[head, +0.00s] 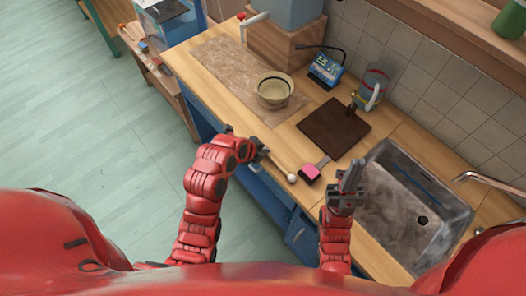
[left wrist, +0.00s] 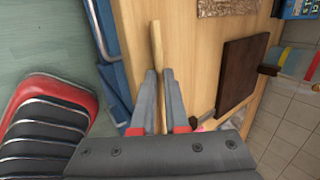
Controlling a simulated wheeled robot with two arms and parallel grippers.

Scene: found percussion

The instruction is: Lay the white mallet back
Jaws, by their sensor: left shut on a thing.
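The white mallet has a round white head (head: 292,178), seen in the head view at the counter's front, left of a pink block. My left gripper (head: 264,152) is over the counter's front edge, up and left of that head. In the left wrist view its two fingers are shut on the mallet's pale wooden handle (left wrist: 156,45), which sticks out past the fingertips. Whether the mallet touches the counter I cannot tell. My right gripper (head: 352,176) is by the sink's left edge, with no object seen in it; its jaw gap is unclear.
The pink block (head: 310,172) with a dark handle lies close right of the mallet head. A dark brown board (head: 333,128), a bowl (head: 273,92) on a brown mat (head: 218,68), a metal can (head: 371,88) and a sink (head: 405,205) take up the counter.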

